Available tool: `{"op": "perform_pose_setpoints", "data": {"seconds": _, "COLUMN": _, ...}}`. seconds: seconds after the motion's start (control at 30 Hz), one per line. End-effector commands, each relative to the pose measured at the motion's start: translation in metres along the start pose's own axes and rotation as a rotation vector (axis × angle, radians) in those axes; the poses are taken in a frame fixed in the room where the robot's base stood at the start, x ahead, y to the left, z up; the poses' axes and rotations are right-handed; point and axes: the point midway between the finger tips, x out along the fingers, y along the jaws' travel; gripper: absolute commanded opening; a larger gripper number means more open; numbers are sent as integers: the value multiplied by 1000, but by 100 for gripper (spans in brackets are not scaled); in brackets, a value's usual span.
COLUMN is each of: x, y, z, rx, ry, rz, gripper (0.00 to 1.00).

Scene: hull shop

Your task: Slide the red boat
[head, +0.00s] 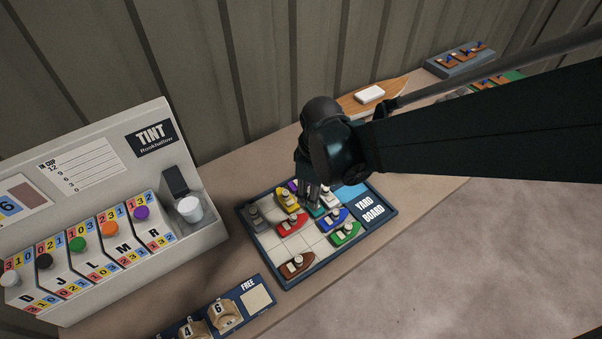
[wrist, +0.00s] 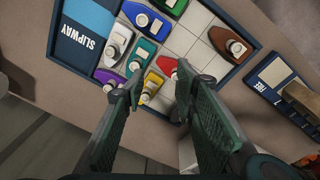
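The red boat (head: 291,222) has a light cabin and lies in the yard board (head: 278,284), a dark-rimmed tray with a pale grid. In the wrist view the red boat (wrist: 166,64) shows just beyond the right fingertip, which partly covers its cabin end. My gripper (head: 311,200) is over the board's far middle, near the yellow and teal boats. In the wrist view my gripper (wrist: 157,87) is open, its fingers apart, with the yellow boat (wrist: 153,83) seen between the tips. I cannot tell whether either fingertip touches a boat.
Blue (head: 333,219), green (head: 345,234), brown (head: 296,265), grey (head: 259,219), white and purple boats share the board. Bare cells lie around the red boat's near side. The blue slipway (wrist: 92,33) is at one end. A tint machine (head: 130,235) stands left; a FREE panel (head: 255,299) lies in front.

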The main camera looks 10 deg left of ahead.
Motion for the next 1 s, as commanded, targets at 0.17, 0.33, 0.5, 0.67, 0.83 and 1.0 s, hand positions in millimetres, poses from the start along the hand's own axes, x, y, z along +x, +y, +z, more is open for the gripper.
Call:
{"op": "perform_pose_setpoints", "data": {"seconds": 0.17, "x": 23, "y": -15, "z": -24, "rx": -113, "ry": -28, "rz": -35, "gripper": 29}}
{"op": "perform_pose_setpoints", "data": {"seconds": 0.33, "x": 39, "y": -26, "z": -39, "rx": -193, "ry": -47, "rz": -60, "gripper": 29}}
{"op": "perform_pose_setpoints", "data": {"seconds": 0.5, "x": 47, "y": -32, "z": -45, "rx": -233, "ry": -56, "rz": -72, "gripper": 29}}
{"op": "perform_pose_setpoints", "data": {"seconds": 0.67, "x": 49, "y": -33, "z": -46, "rx": -240, "ry": -59, "rz": -75, "gripper": 29}}
{"op": "perform_pose_setpoints", "data": {"seconds": 0.83, "x": 48, "y": -33, "z": -46, "rx": -239, "ry": -58, "rz": -75, "gripper": 29}}
{"op": "perform_pose_setpoints", "data": {"seconds": 1.0, "x": 50, "y": -33, "z": -46, "rx": -238, "ry": -58, "rz": -75, "gripper": 29}}
